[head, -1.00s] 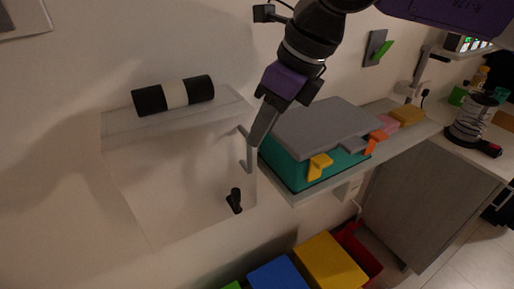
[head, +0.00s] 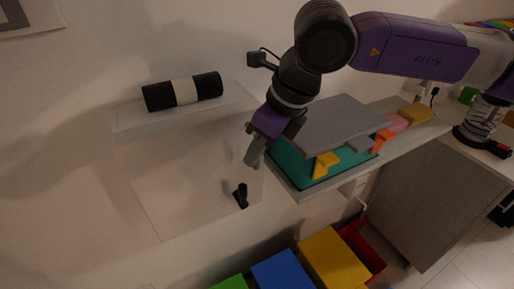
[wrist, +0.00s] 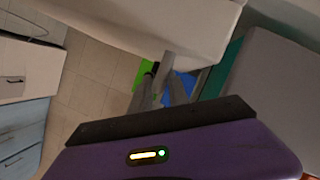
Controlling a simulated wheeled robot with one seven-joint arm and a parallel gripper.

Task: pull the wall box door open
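The pale wall box (head: 150,125) is on the wall at left, a black and white roll on its top. Its front door (head: 185,190) looks shut and bears a small black handle (head: 240,195) near its lower right. My gripper (head: 253,160) points down at the box's right side, above the handle and apart from it in the head view. In the wrist view the two grey fingers (wrist: 158,85) look parted, with a small dark piece near their tips. I cannot tell whether that is the handle. The pale surface beyond the fingers looks like the box.
A shelf (head: 310,190) right of the box holds a teal and grey case (head: 335,125) with small coloured blocks, close to my gripper. Blue (head: 280,272) and yellow (head: 330,262) bins, with green and red ones, stand below. A grey cabinet (head: 420,190) is at right.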

